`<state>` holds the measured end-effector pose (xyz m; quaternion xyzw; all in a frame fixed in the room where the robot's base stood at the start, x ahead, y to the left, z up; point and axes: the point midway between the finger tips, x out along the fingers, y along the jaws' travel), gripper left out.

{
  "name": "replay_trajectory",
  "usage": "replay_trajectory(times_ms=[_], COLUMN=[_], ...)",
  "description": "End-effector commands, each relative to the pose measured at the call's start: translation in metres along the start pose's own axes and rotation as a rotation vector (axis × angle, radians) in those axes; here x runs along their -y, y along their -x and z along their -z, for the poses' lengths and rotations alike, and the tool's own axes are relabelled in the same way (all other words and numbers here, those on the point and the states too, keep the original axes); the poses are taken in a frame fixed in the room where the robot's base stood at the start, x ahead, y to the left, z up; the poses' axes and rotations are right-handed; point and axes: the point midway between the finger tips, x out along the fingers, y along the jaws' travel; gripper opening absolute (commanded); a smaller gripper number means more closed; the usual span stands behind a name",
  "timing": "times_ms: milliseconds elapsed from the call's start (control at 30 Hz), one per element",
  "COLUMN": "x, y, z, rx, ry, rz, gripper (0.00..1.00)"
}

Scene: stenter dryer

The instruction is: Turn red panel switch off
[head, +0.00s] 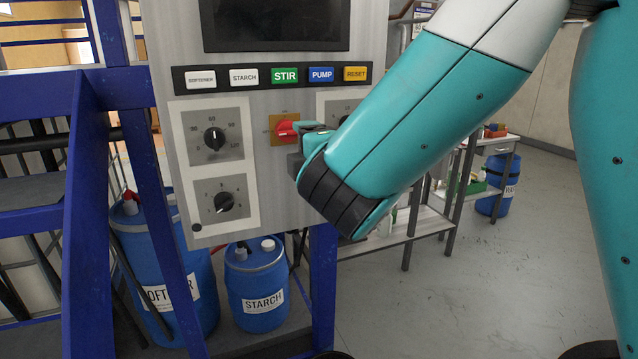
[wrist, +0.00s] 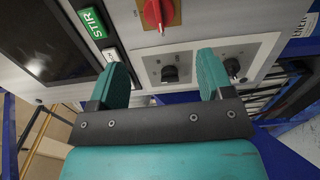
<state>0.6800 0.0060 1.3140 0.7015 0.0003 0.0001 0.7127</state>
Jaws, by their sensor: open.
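The red panel switch (head: 286,131) is a rotary knob on a yellow-orange plate on the grey control panel (head: 262,195). In the head view its handle looks roughly level, and its right side is close to or behind my gripper. In the wrist view the red switch (wrist: 157,12) is at the top edge, partly cut off, beyond the gap between my fingers. My gripper (wrist: 161,72) is open with nothing between its two teal fingers. In the head view my wrist hides most of the fingers. I cannot tell whether they touch the panel.
Black dials (head: 214,139) flank the switch, and another dial (head: 224,202) is below left. A row of labelled buttons (head: 284,75) runs under a dark screen (head: 275,25). Blue barrels (head: 257,285) stand below the panel. A blue frame (head: 88,200) is at left; open floor lies right.

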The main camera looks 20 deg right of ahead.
Motion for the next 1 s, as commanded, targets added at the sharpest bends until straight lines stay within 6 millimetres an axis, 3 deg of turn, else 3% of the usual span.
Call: replay_trajectory(times_ms=[100, 333, 867, 1000], x=[0.004, 0.001, 0.0, 0.01], y=[0.027, 0.055, 0.059, 0.059], z=[0.002, 0.001, 0.0, -0.007], rx=[-0.005, -0.002, 0.0, 0.029], ry=[-0.002, -0.001, 0.0, -0.073], rz=[-0.002, 0.0, 0.001, 0.059], gripper=[0.73, 0.73, 0.73, 0.73])
